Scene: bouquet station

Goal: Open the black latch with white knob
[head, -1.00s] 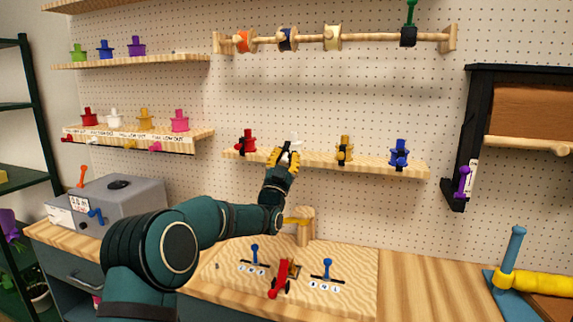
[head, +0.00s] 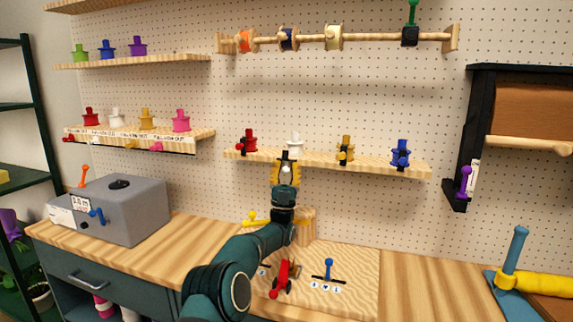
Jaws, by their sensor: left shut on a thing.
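The white canister (head: 294,141) stands on the middle wall shelf, between a red one and a yellow one. My left gripper (head: 286,162), with yellow fingers, is in front of the shelf edge just below this canister. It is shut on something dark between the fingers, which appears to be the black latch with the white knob. The fingers hide the latch and knob, so I cannot tell the latch's position. My right gripper is not in view.
The neighbouring red (head: 249,141), yellow (head: 345,150) and blue (head: 400,154) canisters have black latches on the shelf (head: 375,165). Below are a wooden block (head: 306,222), a red lever (head: 283,275) and a blue lever (head: 328,268). A grey box (head: 140,210) stands left.

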